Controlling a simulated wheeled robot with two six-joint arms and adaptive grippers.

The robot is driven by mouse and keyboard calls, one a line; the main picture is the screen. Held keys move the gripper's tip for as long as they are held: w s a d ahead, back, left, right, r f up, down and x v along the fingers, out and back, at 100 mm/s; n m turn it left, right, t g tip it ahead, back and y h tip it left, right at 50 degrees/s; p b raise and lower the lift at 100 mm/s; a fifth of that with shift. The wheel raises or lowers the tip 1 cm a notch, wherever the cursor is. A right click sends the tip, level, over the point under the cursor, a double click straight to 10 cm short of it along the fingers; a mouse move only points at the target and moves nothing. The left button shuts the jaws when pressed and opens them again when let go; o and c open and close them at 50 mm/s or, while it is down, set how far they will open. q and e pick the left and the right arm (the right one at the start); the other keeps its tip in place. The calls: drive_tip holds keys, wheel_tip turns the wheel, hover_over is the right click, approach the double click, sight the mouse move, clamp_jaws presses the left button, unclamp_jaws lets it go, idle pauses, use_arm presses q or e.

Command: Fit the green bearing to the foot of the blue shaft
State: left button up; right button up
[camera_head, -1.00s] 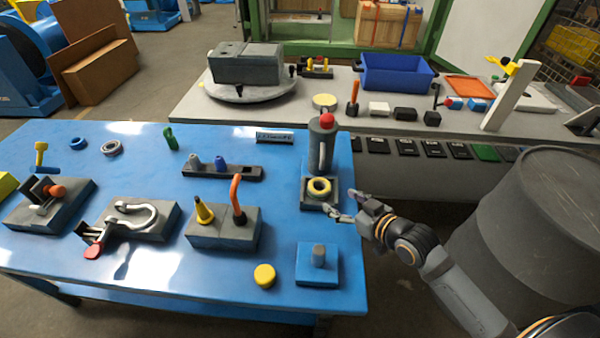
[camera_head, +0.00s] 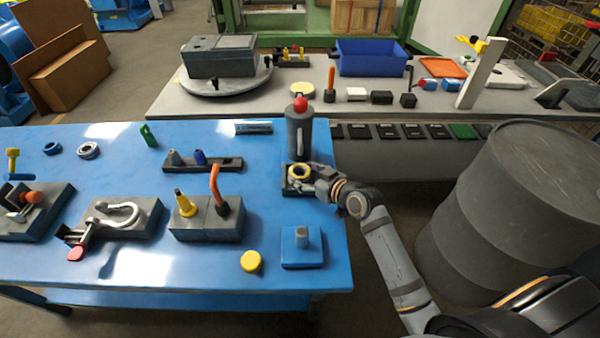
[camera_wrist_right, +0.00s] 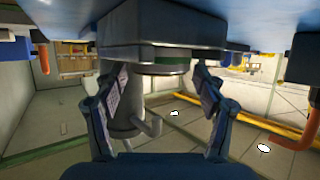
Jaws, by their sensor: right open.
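I cannot tell if this band is the green bearing. A small green upright piece (camera_head: 148,135) stands at the table's back. A short blue peg (camera_head: 200,157) stands in a dark rack; I cannot tell if it is the blue shaft. My left gripper is not in view.
A dark barrel (camera_head: 510,215) stands right of my right arm.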

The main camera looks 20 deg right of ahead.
drive_tip(key=shift+x, duration=0.85)
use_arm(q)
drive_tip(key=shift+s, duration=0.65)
use_arm(e)
drive_tip(key=shift+s, duration=0.15)
drive_tip(key=c, duration=1.1)
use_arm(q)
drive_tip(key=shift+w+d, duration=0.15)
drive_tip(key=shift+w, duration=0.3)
use_arm(e)
drive_tip(key=shift+r, duration=0.1)
